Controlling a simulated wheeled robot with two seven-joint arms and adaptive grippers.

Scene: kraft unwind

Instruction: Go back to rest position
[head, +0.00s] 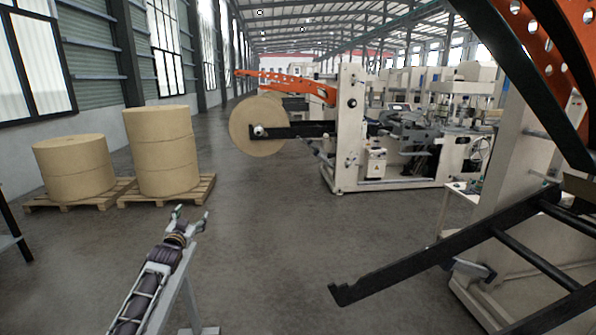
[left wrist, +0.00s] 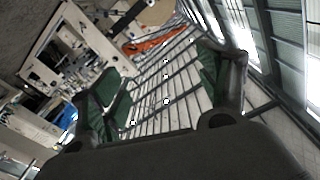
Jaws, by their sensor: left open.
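My left gripper (head: 190,217) is at the lower left of the head view, with its arm coming up from the bottom edge. Its two fingers are spread apart with nothing between them. In the left wrist view, the left gripper (left wrist: 165,92) shows two dark fingers with green inner pads, wide apart and empty. Behind them are the hall's roof and windows and a tilted view of the machine. My right gripper is in neither view.
Kraft rolls (head: 160,152) stand on wooden pallets (head: 185,192) at left. A machine (head: 350,130) holds a roll (head: 255,125) at center back. A black forked frame (head: 420,262) of a nearer machine juts in from the right. The grey floor (head: 270,240) between is clear.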

